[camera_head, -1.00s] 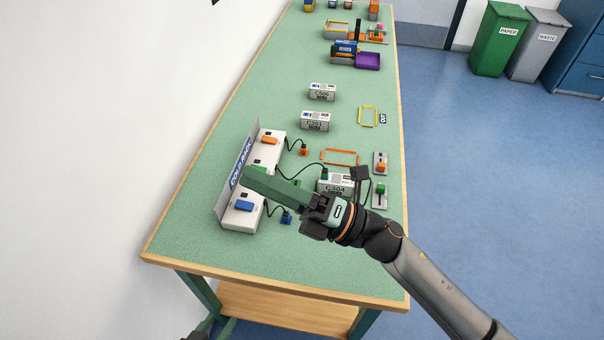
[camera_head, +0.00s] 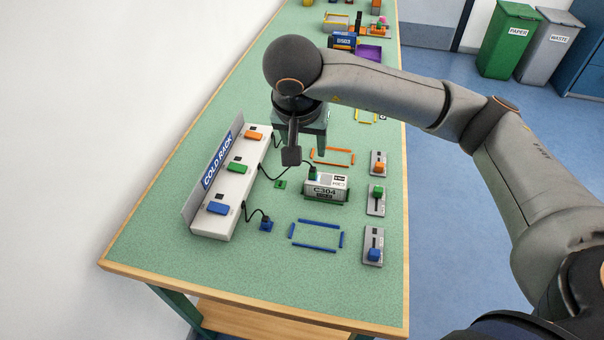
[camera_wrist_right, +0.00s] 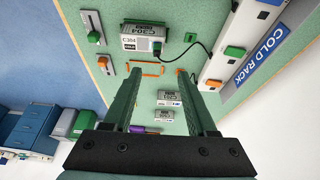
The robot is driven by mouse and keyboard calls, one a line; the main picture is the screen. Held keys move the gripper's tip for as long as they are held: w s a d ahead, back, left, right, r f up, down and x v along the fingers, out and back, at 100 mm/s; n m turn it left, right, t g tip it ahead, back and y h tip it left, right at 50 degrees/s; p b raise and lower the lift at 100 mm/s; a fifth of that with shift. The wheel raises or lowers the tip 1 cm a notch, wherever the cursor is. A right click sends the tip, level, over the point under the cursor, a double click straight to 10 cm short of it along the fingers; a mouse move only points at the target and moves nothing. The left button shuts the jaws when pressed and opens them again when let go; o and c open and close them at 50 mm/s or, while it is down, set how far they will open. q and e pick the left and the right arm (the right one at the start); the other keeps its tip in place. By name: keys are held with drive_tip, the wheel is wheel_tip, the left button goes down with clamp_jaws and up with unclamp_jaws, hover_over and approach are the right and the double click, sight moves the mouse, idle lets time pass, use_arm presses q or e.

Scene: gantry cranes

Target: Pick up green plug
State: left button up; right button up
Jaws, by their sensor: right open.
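The green plug (camera_head: 312,175) is at the left end of the C304 box (camera_head: 324,188), on a black cable from the cold rack (camera_head: 229,178). In the right wrist view the green plug (camera_wrist_right: 157,48) also shows against the box (camera_wrist_right: 143,36), beyond the fingertips. My right gripper (camera_head: 318,143) points down over the table, behind and above the C304 box. Its green fingers stand open and empty in the wrist view (camera_wrist_right: 160,84). Part of it is hidden by my arm in the head view. My left gripper is out of view.
A small green pad (camera_head: 281,185) lies between rack and box. A blue plug (camera_head: 266,225), a blue frame (camera_head: 317,222) and an orange frame (camera_head: 333,156) are nearby. Slider switches (camera_head: 375,200) line the right side. The table's front strip is clear.

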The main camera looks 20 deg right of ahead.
sight(313, 169)
drive_tip(key=x, duration=1.2)
drive_tip(key=shift+d+f, duration=0.1)
drive_tip(key=shift+d, duration=0.2)
clamp_jaws()
